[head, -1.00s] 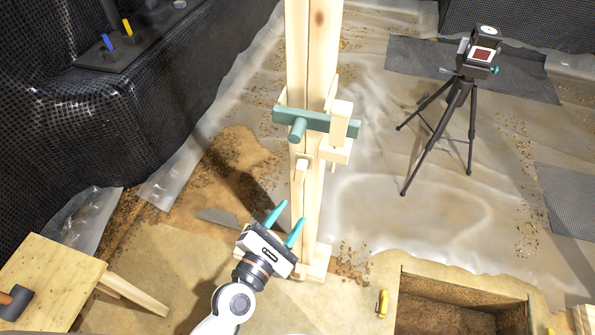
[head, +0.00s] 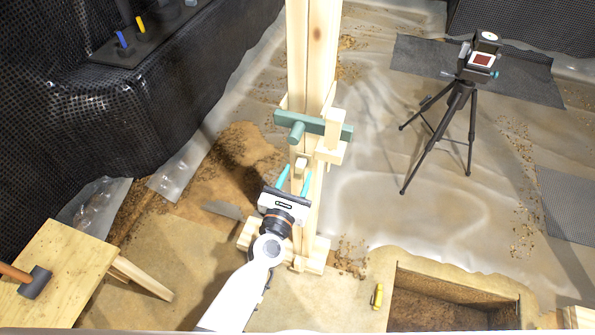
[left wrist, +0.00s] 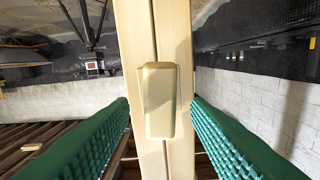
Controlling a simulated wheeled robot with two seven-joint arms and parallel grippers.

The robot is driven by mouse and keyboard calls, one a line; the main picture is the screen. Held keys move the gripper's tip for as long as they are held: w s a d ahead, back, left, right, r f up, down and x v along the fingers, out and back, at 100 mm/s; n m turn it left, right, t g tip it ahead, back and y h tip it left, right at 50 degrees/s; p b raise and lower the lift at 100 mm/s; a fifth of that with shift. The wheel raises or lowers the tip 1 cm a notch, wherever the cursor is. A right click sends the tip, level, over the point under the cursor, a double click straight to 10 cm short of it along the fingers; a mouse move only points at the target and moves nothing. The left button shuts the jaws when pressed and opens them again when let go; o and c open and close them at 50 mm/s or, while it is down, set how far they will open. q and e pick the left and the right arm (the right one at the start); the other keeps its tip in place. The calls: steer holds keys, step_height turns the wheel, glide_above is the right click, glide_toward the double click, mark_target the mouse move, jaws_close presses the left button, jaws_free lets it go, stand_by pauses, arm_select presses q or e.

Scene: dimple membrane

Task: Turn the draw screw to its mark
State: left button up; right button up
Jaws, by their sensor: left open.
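A pale wooden post (head: 322,60) stands upright in the middle of the head view. A short wooden peg (head: 301,163) sticks out of its face, below a green crossbar (head: 330,127) with a round green stub. The peg may be the draw screw; I see no clear mark on it. My left gripper (head: 295,179) is open just below the peg, fingers pointing up along the post. In the left wrist view the peg (left wrist: 160,98) shows as a tapered block, centred between the two green ribbed fingers, with gaps on both sides. My right gripper is out of view.
A wooden block (head: 331,150) juts from the post's right side. A tripod instrument (head: 462,100) stands at the right. A square pit (head: 450,290) and a yellow item (head: 378,296) lie lower right. A wooden table (head: 62,262) with a mallet (head: 35,282) is lower left.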

arm_select(q)
steer(key=shift+w+d, duration=0.2)
steer(key=shift+w, duration=0.5)
jaws_close()
